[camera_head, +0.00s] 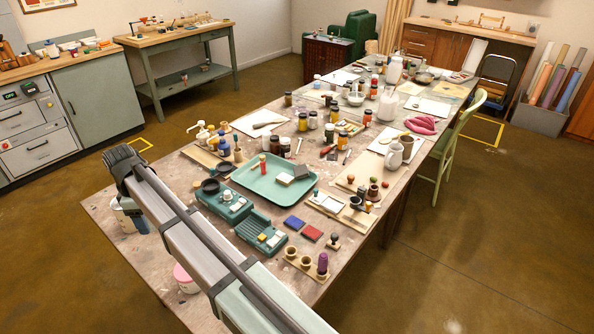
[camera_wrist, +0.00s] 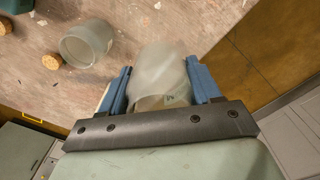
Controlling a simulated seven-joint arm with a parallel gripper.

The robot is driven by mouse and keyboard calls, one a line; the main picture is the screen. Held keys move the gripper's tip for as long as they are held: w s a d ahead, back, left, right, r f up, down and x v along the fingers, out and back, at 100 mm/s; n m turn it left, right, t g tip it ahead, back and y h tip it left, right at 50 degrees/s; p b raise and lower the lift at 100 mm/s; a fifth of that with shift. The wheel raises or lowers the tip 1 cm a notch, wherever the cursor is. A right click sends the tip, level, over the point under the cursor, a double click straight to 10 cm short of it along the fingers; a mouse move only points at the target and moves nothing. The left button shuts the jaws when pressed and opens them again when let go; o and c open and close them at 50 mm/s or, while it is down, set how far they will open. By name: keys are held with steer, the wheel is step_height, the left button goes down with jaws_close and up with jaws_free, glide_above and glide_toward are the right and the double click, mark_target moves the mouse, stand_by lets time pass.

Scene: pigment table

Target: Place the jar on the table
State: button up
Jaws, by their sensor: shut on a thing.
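A pale frosted jar (camera_wrist: 158,72) is between the blue fingers of my gripper (camera_wrist: 160,85) in the wrist view. The fingers press on it from both sides, and its lower part is hidden behind the dark gripper bar. In the head view my gripper (camera_head: 131,217) is at the left end of the long wooden table (camera_head: 103,212), with part of the whitish jar (camera_head: 120,208) showing beside the blue finger. My arm hides much of this. I cannot tell whether the jar touches the table.
A second frosted jar (camera_wrist: 87,43) is close beside the held one in the wrist view, with a cork (camera_wrist: 52,61) near it. The table edge and brown floor (camera_wrist: 245,65) lie at right. A green tray (camera_head: 262,190) and several jars crowd the table's middle.

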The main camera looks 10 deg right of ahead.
steer(key=w+d+m, duration=0.1)
steer(key=w+d, duration=0.4)
steer(key=d, duration=0.2)
steer(key=w+d+m, duration=0.1)
steer(key=w+d, duration=0.4)
steer(key=d, duration=0.3)
steer(key=w+d+m, duration=0.2)
steer(key=w+d, duration=0.3)
steer(key=d, duration=0.3)
steer(key=shift+w+d+f, duration=0.15)
steer(key=shift+w, duration=0.05)
steer(key=w+d+m, duration=0.3)
steer(key=w+d, duration=0.2)
steer(key=d, duration=0.7)
steer(key=w+d+m, duration=0.2)
steer(key=w+d, duration=0.4)
steer(key=d, duration=0.6)
steer(key=w+d+m, duration=0.3)
steer(key=w+d, duration=0.2)
steer(key=d, duration=0.7)
steer(key=shift+w+d+f+m, duration=0.1)
steer(key=shift+w+f+m, duration=0.15)
steer(key=shift+f+m, duration=1)
steer(key=shift+w+d+f+m, duration=0.1)
steer(key=shift+w+f+m, duration=0.3)
steer(key=shift+f, duration=1.5)
steer(key=shift+w+f+m, duration=0.15)
steer(key=shift+f+m, duration=0.8)
steer(key=shift+f, duration=0.65)
steer(key=shift+f, duration=0.1)
